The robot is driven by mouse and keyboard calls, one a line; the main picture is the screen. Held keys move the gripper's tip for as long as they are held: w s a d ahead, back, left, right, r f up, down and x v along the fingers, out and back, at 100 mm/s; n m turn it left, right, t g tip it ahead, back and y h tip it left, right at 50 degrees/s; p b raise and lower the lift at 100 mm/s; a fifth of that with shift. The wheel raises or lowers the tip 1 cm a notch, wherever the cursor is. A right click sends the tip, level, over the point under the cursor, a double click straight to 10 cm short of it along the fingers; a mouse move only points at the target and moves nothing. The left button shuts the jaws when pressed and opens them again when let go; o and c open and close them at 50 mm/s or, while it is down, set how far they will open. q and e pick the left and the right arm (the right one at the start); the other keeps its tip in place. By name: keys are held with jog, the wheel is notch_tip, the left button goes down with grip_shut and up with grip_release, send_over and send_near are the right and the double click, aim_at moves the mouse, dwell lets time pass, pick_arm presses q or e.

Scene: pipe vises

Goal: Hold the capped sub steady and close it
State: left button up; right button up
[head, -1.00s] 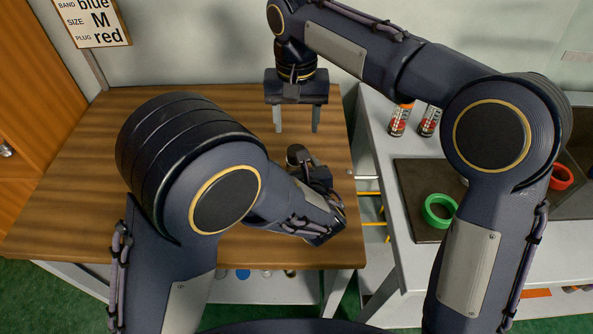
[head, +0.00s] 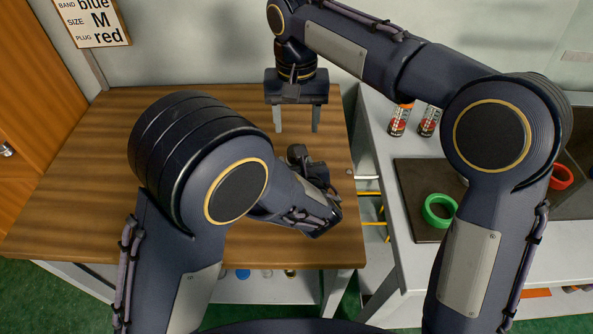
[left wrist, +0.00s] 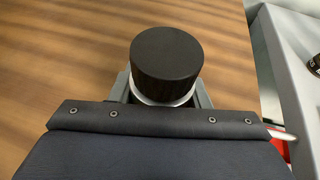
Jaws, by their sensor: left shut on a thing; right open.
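The capped sub (left wrist: 166,65) shows in the left wrist view as a ribbed black cap with a pale metal rim under it. Its lower part is hidden by my gripper. In the head view its dark round top (head: 297,153) shows just past my left wrist. My left gripper (left wrist: 165,97) is shut on the sub, with a grey finger on each side below the cap. My right gripper (head: 296,130) is open and empty, fingers pointing down over the wooden table, behind the sub and apart from it.
The wooden table (head: 90,190) is clear on its left side. On the grey bench at right are a dark mat (head: 405,185), a green ring (head: 439,211), a red ring (head: 561,177) and two spray cans (head: 400,120). A sign (head: 95,20) reads band blue, size M, plug red.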

jog(key=n, duration=0.2)
jog(key=shift+n, duration=0.4)
jog(key=n, duration=0.4)
jog(key=shift+n, duration=0.4)
jog(key=n, duration=0.4)
jog(key=shift+n, duration=0.3)
jog(key=n, duration=1.4)
jog(key=shift+n, duration=0.4)
jog(key=n, duration=0.4)
jog(key=shift+n, duration=0.3)
jog(key=n, duration=0.4)
jog(key=shift+f, duration=0.15)
